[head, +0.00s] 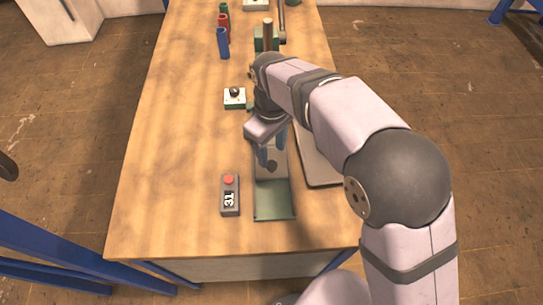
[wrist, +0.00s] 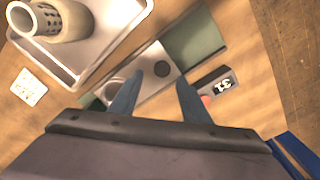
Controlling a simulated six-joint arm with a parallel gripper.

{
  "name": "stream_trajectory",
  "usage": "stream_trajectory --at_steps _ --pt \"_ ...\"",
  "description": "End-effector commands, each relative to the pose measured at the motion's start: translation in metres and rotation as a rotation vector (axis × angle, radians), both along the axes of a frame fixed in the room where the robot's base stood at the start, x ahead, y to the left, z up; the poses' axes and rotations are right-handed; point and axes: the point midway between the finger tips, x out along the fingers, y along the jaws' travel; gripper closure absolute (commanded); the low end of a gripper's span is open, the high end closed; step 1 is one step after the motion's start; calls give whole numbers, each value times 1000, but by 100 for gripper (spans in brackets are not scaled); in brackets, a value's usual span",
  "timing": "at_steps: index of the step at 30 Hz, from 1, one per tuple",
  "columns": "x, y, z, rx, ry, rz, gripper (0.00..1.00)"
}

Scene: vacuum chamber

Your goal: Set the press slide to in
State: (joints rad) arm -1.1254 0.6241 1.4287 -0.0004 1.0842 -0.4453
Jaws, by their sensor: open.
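The near end of the base is bare. I cannot tell whether the fingers touch the knob. My gripper and arm hide the slide's far part in the head view.
A box with a red button and a "31" display (head: 230,198) stands left of the base. A tray (head: 322,181) lies close on the right, with a cup (wrist: 62,20) in it. A white block with a black knob (head: 235,103) and coloured cylinders (head: 223,43) stand farther back.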

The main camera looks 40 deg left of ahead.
Motion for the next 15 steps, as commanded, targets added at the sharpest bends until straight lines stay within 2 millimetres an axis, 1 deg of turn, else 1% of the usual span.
stream_trajectory --at_steps 3,6,10,15 --pt "1 1 15 4 -2 0 57" --pt "1 1 23 4 -2 0 57" --pt "0 0 29 2 -1 0 57" --pt "0 0 30 2 -1 0 57"
